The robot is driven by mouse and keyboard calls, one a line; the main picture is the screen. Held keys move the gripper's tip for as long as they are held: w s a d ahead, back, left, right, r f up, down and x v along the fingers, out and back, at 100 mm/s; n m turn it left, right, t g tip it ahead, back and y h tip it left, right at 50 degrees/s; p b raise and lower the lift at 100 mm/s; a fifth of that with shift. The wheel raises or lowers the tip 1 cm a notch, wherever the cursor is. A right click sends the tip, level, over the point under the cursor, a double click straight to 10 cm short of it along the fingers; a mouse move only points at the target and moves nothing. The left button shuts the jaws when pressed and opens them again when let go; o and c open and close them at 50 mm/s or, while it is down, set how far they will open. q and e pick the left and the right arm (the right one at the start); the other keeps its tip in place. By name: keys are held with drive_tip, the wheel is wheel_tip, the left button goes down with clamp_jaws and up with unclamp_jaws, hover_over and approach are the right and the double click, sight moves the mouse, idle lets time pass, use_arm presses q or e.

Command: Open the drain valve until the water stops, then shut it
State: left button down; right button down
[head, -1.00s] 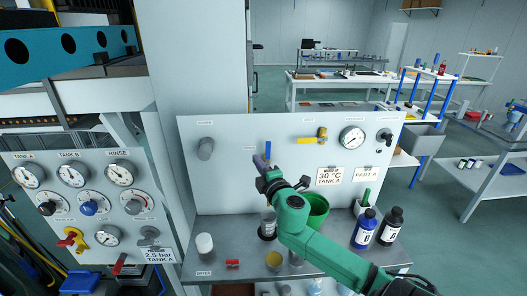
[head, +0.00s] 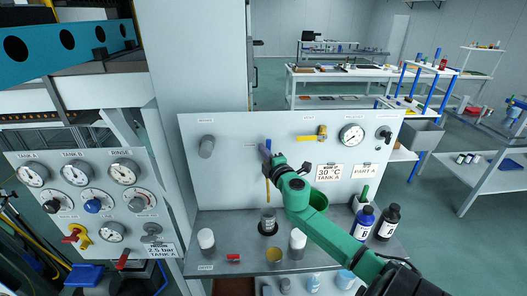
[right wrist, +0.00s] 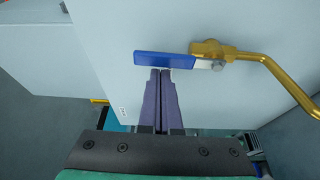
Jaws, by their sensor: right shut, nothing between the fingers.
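The drain valve's blue lever (head: 268,145) stands upright on the white panel in the head view. In the right wrist view the blue lever (right wrist: 163,59) runs across the picture to a brass valve body (right wrist: 210,52) with a curved brass pipe. In the head view this pipe (head: 268,190) hangs down above a clear jar (head: 268,217). My right gripper (head: 263,149) is shut and empty. Its fingertips (right wrist: 160,71) are at the lever's side, close or touching; I cannot tell which. Whether water runs is too small to tell. My left gripper is not in view.
A yellow-handled valve (head: 313,136), a gauge (head: 351,135) and a black knob (head: 385,133) are on the panel's right. A knob (head: 207,146) is at the panel's left.

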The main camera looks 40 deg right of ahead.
drive_tip(key=shift+s+d+m+b, duration=0.2)
drive_tip(key=shift+m+b, duration=0.1)
drive_tip(key=shift+b, duration=0.2)
drive_tip(key=shift+d+b, duration=0.1)
drive_tip(key=shift+b, duration=0.2)
drive_tip(key=s+d+f+m+h+b, duration=0.2)
drive_tip(key=m+h+b, duration=0.1)
drive_tip(key=m+b, duration=0.5)
drive_tip(key=s+d+f+m+h+b, duration=0.2)
drive_tip(key=m+b, duration=0.5)
drive_tip(key=m, duration=0.4)
drive_tip(key=shift+s+d+f+h+b, duration=0.25)
drive_tip(key=shift+d+f+h+b, duration=0.2)
drive_tip(key=shift+d+h, duration=0.5)
drive_tip(key=shift+a, duration=0.1)
